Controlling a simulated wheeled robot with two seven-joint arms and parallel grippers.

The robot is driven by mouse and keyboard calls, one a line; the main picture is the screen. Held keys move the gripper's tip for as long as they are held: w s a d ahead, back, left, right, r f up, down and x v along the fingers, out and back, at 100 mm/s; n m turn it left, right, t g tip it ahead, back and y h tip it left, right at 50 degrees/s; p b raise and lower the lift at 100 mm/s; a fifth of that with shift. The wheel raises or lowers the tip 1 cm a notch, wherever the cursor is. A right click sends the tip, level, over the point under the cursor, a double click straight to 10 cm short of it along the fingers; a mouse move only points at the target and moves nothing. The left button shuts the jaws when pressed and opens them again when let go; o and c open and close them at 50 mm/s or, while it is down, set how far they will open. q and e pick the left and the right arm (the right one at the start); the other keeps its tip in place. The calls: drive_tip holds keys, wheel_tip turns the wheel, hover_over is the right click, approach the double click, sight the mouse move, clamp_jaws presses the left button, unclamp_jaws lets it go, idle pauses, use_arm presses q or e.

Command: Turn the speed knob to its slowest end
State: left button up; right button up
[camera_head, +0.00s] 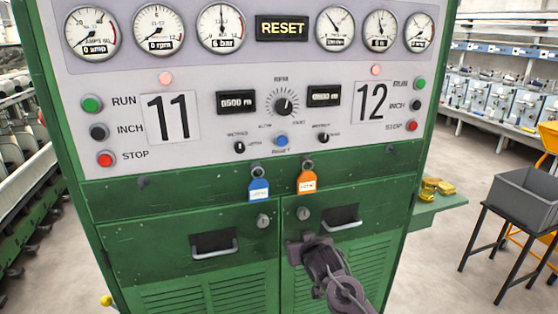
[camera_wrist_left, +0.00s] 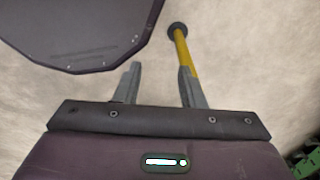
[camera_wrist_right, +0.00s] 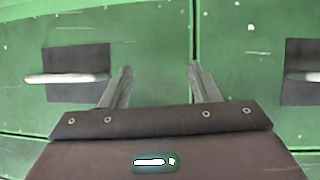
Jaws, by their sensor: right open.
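The speed knob (camera_head: 284,107) is a dark round knob with a ring of scale marks, in the middle of the grey panel under the word RPM. SLOW is printed at its lower left and another word at its lower right. Its white pointer leans up and to the right. My right gripper (camera_head: 298,243) is below it, in front of the green doors. In the right wrist view it (camera_wrist_right: 160,80) is open and empty, facing the doors. My left gripper (camera_wrist_left: 158,80) is open and empty over the floor, out of the head view.
Two digital displays (camera_head: 236,102) flank the knob, with small selector knobs and a blue button (camera_head: 281,141) below. A blue tag (camera_head: 259,189) and an orange tag (camera_head: 306,182) hang beneath the panel. A grey bin (camera_head: 525,195) stands at right. A yellow post (camera_wrist_left: 181,48) is near my left gripper.

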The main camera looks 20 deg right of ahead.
wheel_tip(320, 180, up, 19)
drive_tip(key=a+t+p, duration=0.1)
drive_tip(key=a+t, duration=0.1)
drive_tip(key=t, duration=0.1)
drive_tip(key=m+t+p, duration=0.1)
drive_tip(key=t+p, duration=0.1)
drive_tip(key=t, duration=0.1)
approach(285, 108)
drive_tip(key=w+p, duration=0.1)
drive_tip(key=w, duration=0.1)
drive_tip(key=w+p, duration=0.1)
drive_tip(key=w, duration=0.2)
drive_tip(key=w+p, duration=0.1)
drive_tip(key=w, duration=0.1)
drive_tip(key=shift+w+d+r+p, duration=0.2)
drive_tip(key=shift+r+p, duration=0.1)
drive_tip(key=shift+r, duration=0.1)
drive_tip(key=shift+w+f, duration=0.1)
drive_tip(key=shift+w, duration=0.35)
use_arm(q)
wheel_tip(285, 108, up, 8)
drive_tip(key=shift+a+f, duration=0.2)
drive_tip(key=shift+a, duration=0.25)
use_arm(e)
drive_tip(key=shift+w+f, duration=0.1)
drive_tip(key=c, duration=1)
drive_tip(key=shift+o, duration=0.2)
use_arm(q)
drive_tip(key=shift+f, duration=0.2)
